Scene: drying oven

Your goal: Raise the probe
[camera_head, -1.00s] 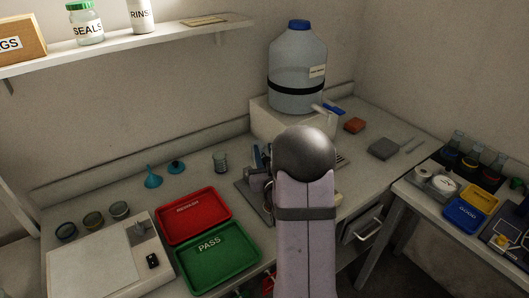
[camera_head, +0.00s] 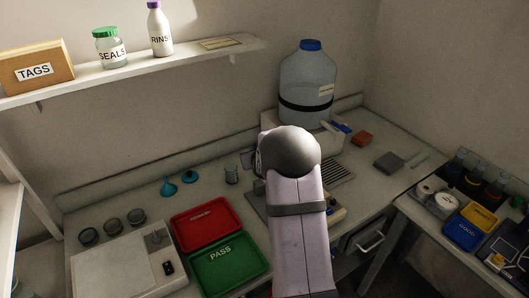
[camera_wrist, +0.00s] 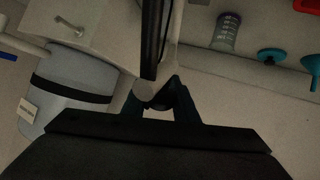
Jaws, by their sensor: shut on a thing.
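My gripper (camera_wrist: 163,97) is shut in the wrist view, its dark fingertips closed on a small dark part that I take to be the probe, which they mostly hide. A pale round piece (camera_wrist: 145,89) sits beside the fingertips. A black upright bar (camera_wrist: 154,40) runs from the top of the wrist view down to near the fingers; I cannot tell whether it belongs to the probe or its stand. In the head view my own arm hides the gripper and the probe. Part of a grey base plate shows around the arm.
A large water bottle (camera_head: 306,85) stands on a white box at the back. A red tray (camera_head: 205,219) and a green tray (camera_head: 229,265) lie left of my arm. A shelf (camera_head: 130,72) hangs above.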

